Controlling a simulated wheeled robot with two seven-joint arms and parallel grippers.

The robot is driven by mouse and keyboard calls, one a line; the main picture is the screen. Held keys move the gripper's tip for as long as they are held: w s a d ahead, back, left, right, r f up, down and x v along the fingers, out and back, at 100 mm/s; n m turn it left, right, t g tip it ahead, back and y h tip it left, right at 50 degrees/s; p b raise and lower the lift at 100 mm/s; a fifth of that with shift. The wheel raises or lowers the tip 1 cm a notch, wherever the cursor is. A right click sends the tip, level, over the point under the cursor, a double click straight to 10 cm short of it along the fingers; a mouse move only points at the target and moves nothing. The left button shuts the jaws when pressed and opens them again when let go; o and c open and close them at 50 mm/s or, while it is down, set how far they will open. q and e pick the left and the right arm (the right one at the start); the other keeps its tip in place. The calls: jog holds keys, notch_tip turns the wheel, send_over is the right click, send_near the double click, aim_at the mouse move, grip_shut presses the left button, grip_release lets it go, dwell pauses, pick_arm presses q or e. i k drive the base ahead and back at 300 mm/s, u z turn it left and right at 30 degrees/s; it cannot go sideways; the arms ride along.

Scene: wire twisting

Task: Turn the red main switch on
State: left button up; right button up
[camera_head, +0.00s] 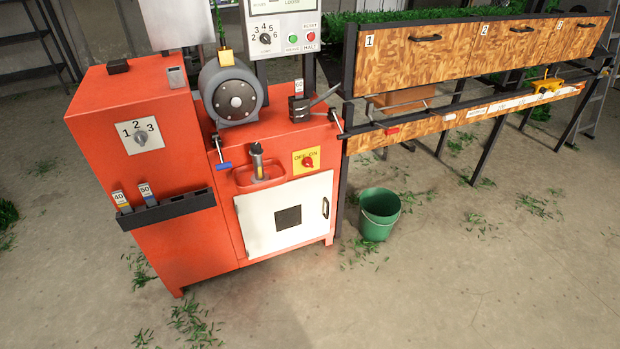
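The red main switch (308,162) is a small red knob on a yellow plate (298,168) marked OFF and ON. The plate is on the front of the orange machine (195,170), above a white door (287,218) with a dark square. The knob's exact angle is too small to tell. Neither of my grippers is in view.
A grey selector dial (142,139) marked 1, 2, 3 is on the machine's left cabinet. A green bucket (379,216) stands on the floor to the right. A long wood-panelled bench (470,50) extends right. The floor in front is mostly clear.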

aim_at(307, 161)
jog(key=u, duration=0.6)
jog(key=i, duration=1.6)
jog(key=z, duration=0.45)
